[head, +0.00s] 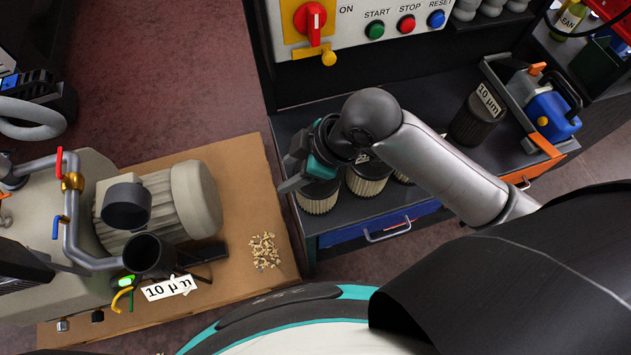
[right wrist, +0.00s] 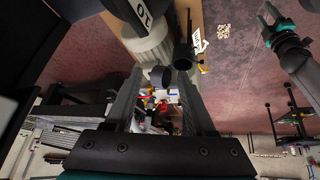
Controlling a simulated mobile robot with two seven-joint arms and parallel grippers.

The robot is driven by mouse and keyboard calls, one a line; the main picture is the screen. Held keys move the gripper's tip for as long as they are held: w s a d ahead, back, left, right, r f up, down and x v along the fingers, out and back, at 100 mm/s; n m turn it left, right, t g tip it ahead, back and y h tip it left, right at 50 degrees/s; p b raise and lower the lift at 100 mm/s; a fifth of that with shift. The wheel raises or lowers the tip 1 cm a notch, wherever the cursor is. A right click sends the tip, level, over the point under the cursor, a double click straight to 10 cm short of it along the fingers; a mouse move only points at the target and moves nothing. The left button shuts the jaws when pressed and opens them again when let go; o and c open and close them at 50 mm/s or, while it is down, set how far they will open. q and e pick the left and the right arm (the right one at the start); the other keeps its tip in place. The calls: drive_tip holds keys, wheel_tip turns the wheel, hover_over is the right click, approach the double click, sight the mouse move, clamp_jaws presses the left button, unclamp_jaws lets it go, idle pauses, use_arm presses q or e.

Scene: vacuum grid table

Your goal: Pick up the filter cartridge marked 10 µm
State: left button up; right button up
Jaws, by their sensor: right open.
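The filter cartridge marked 10 µm (head: 474,126) stands upright on the dark bench at the right in the head view. It is dark with a pleated side and a white label. My right gripper (head: 290,180) is open and well to the left of it, over the bench's left end. Other pleated cartridges stand below and beside that gripper: one at the left (head: 318,199), one in the middle (head: 368,183), and one mostly hidden by my arm. Their markings are covered or unreadable. The right wrist view shows empty space between the fingers (right wrist: 162,72). My left gripper (right wrist: 270,18) appears small there.
A grey tray (head: 520,120) with a blue device (head: 552,112) stands right of the marked cartridge. A control panel (head: 360,25) rises behind the bench. A pump (head: 165,205) sits on a board at left, with a 10 µm label (head: 168,288) and loose pellets (head: 264,250).

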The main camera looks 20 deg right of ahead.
drive_tip(key=w+d+r+n+g+h, duration=0.1)
drive_tip(key=w+d+r+n+g, duration=0.15)
drive_tip(key=d, duration=0.35)
drive_tip(key=w+d+r+n+g, duration=0.1)
drive_tip(key=d+r+n, duration=0.3)
drive_tip(key=d, duration=0.2)
drive_tip(key=shift+m, duration=0.35)
drive_tip(key=x, duration=0.9)
drive_tip(key=shift+a+f, duration=0.25)
drive_tip(key=shift+a, duration=0.05)
drive_tip(key=x, duration=0.5)
drive_tip(key=shift+w+a, duration=0.2)
drive_tip(key=shift+a, duration=0.05)
drive_tip(key=shift+a+f, duration=0.1)
drive_tip(key=shift+f, duration=0.2)
drive_tip(key=shift+f, duration=0.2)
clamp_jaws()
